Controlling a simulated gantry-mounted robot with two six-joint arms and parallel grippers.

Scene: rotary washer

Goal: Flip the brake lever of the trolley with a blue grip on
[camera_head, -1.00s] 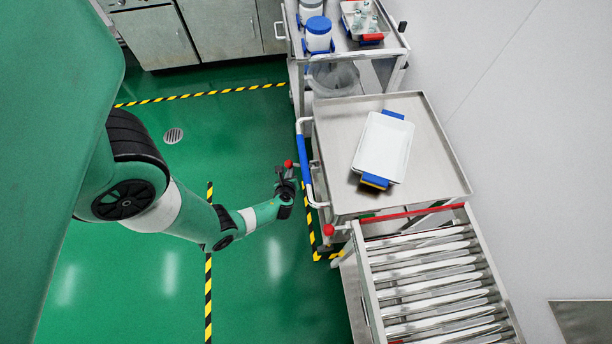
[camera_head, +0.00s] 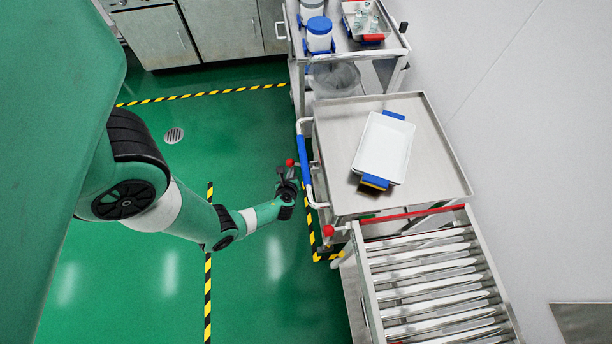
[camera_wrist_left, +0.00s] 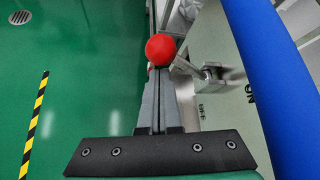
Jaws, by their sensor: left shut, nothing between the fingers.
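The trolley (camera_head: 435,160) with a blue grip (camera_head: 304,158) on its handle stands right of my left arm. A red ball knob (camera_head: 289,162) is at its left side, just beyond my left gripper (camera_head: 287,181). In the left wrist view the red knob (camera_wrist_left: 161,49) sits directly at the tips of my shut left gripper (camera_wrist_left: 160,75); I cannot tell whether they touch. The blue grip (camera_wrist_left: 268,80) runs along the right. My right gripper is not in view.
A second red knob (camera_head: 328,230) is near the trolley's front corner, by a roller conveyor (camera_head: 430,280). A white tray (camera_head: 383,147) lies on the trolley top. Another cart (camera_head: 345,48) with containers stands behind. Green floor left of the trolley is clear.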

